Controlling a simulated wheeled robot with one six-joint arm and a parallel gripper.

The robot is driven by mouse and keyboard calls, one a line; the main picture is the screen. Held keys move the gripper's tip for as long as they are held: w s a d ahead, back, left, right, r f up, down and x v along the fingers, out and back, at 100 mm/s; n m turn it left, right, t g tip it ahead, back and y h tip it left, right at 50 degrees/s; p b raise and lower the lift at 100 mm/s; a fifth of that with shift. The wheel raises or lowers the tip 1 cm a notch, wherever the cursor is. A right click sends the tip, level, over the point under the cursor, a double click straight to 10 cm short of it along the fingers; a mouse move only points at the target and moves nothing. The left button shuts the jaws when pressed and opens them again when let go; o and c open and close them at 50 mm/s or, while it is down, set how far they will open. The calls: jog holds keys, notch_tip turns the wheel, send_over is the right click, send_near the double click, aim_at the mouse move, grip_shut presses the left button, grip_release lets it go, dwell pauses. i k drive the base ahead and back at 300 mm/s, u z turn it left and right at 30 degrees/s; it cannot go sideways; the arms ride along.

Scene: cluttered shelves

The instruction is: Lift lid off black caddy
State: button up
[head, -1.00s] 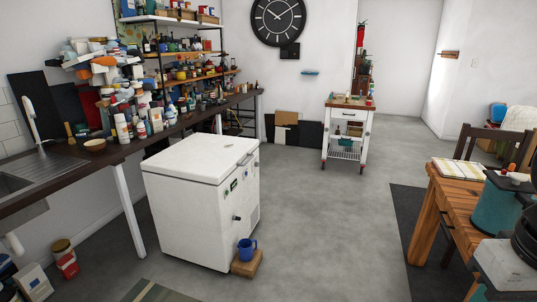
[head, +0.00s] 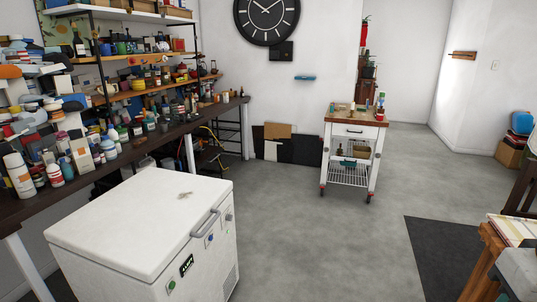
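I cannot pick out a black caddy or its lid in the head view. Small items crowd the shelves and counter, too small to tell apart at this distance. My gripper is not in view.
A white chest freezer (head: 140,222) stands close at the lower left, before a dark counter (head: 120,163) full of bottles and jars. A white trolley (head: 353,150) stands ahead. A wooden table (head: 490,262) is at the right edge beside a dark mat (head: 445,255). Grey floor (head: 310,230) between is clear.

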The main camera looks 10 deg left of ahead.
aim_at(133, 124)
jog(key=u, duration=0.05)
jog(key=i, duration=3.95)
jog(key=u, duration=0.35)
jog(key=i, duration=1.55)
jog(key=u, duration=1.25)
jog(key=i, duration=0.95)
jog(key=u, duration=1.7)
jog(key=i, duration=1.15)
jog(key=u, duration=0.45)
